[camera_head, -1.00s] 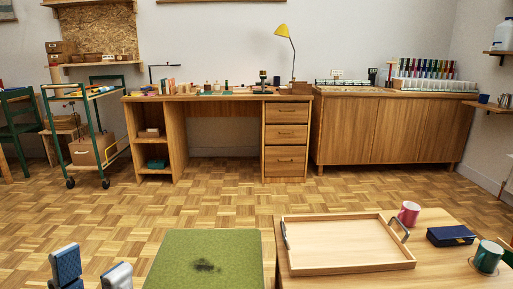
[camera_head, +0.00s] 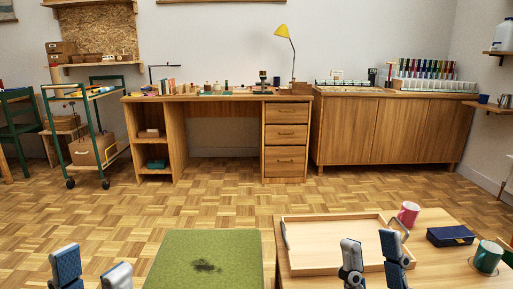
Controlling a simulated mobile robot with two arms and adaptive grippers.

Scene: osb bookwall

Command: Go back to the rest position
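My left gripper (camera_head: 90,270) is at the bottom left, over the floor to the left of the green mat. Its two blue-grey fingers stand apart with nothing between them. My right gripper (camera_head: 372,262) is at the bottom, in front of the right part of the wooden tray (camera_head: 330,222). Its two fingers also stand apart, and I see nothing held between them. The tray lies empty on the small table (camera_head: 432,275), partly hidden by the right gripper.
A pink mug (camera_head: 408,214), a dark blue box (camera_head: 451,236) and a green mug (camera_head: 488,257) are on the table's right side. A green surface (camera_head: 203,258) with a dark smudge lies left of the table. Parquet floor (camera_head: 200,208) is clear up to the desk (camera_head: 223,98).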

